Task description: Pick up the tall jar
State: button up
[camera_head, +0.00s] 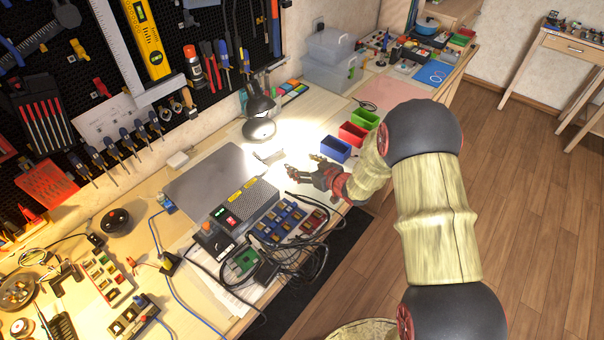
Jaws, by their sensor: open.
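My gripper (303,165) is open with nothing visible between its fingers. It hangs over the brightly lit part of the workbench (235,150), left of the small bins and right of the grey mat. I cannot make out a tall jar for certain in the head view. My arm and gripper hide part of the bench's right side.
A black desk lamp (259,128) stands behind my gripper. Blue (335,150), red (352,133) and green (366,118) bins stand close on its right. A grey control box (238,214) and tangled black cables lie in front. Clear plastic boxes (331,65) stand farther back.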

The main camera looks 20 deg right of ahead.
jog(key=c, duration=0.3)
jog(key=shift+r, duration=0.1)
jog(key=c, duration=1.1)
